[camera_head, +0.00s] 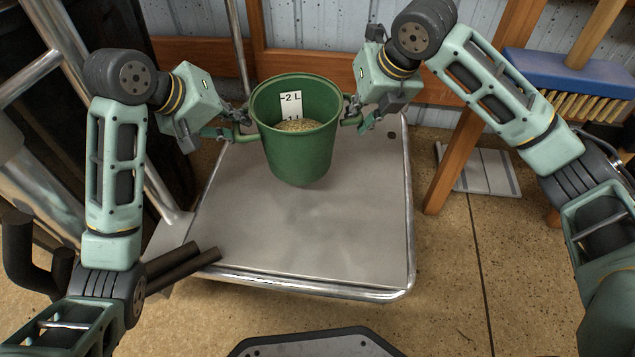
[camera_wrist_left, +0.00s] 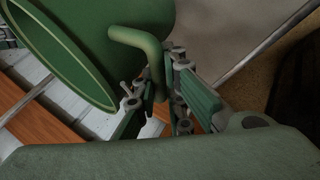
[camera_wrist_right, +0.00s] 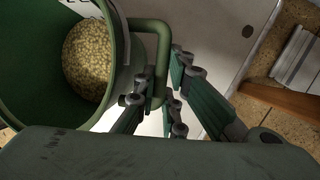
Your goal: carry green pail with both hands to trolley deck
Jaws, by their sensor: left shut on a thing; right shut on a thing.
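The green pail (camera_head: 302,152) is upright over the back part of the grey metal trolley deck (camera_head: 290,235). It holds pale grains (camera_head: 299,125) and has a white scale strip inside. I cannot tell whether its base touches the deck. My left gripper (camera_head: 238,128) is shut on the pail's left side handle, and the handle shows between the fingers (camera_wrist_left: 158,100) in the left wrist view. My right gripper (camera_head: 357,112) is shut on the right side handle, which also shows in the right wrist view (camera_wrist_right: 158,45) with the grains.
A blue broom head (camera_head: 570,75) stands at the right by a wooden post (camera_head: 470,130). A pale tile (camera_head: 480,170) lies on the floor there. A corrugated wall with wooden rails is behind the deck. Dark bars (camera_head: 185,265) are at the front left. The deck's front is clear.

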